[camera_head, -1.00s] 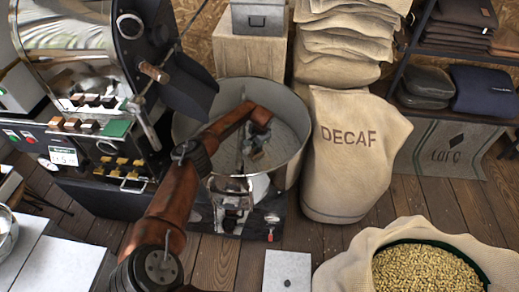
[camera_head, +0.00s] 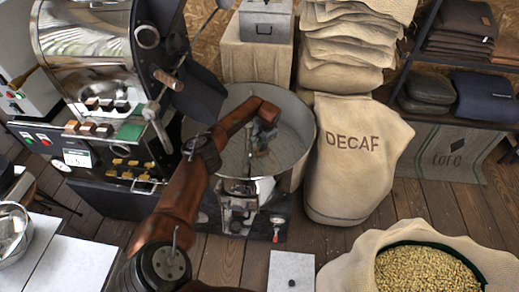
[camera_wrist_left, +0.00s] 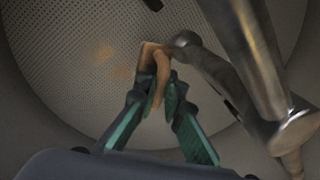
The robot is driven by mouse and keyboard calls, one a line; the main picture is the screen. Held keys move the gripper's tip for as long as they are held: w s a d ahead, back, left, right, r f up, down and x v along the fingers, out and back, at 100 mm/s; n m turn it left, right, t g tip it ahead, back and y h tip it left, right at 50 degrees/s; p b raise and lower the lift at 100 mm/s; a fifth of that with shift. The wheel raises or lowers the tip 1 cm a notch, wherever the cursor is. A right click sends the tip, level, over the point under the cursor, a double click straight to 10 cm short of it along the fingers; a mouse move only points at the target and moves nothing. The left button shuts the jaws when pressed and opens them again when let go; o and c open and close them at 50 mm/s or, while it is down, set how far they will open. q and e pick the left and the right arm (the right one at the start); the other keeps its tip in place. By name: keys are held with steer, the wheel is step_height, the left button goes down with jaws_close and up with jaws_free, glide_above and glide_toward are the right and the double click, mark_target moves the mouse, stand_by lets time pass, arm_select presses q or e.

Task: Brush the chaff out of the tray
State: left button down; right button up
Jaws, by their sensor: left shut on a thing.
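The tray is a large round metal cooling pan (camera_head: 297,168) in front of the roaster; its perforated floor (camera_wrist_left: 55,70) fills much of the left wrist view. My left gripper (camera_head: 263,138) reaches down inside it. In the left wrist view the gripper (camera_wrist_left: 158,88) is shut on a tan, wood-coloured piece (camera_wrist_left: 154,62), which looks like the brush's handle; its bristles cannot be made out. Faint tan patches, perhaps chaff (camera_wrist_left: 122,73), lie on the floor beside it. My right gripper is in neither view.
A metal stirring arm (camera_wrist_left: 250,55) crosses the tray close to the gripper. The roaster (camera_head: 95,50) stands at left, the DECAF sack (camera_head: 352,175) right of the tray. An open sack of beans (camera_head: 425,270) stands at front right.

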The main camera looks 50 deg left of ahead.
arm_select(q)
steer(key=shift+r, duration=0.25)
steer(key=shift+a+p+v, duration=0.2)
steer(key=shift+p+v, duration=0.35)
steer(key=shift+v, duration=0.25)
steer(key=shift+a+p+v, duration=0.15)
steer(key=shift+p+v, duration=0.35)
steer(key=shift+v, duration=0.3)
steer(key=shift+w, duration=0.1)
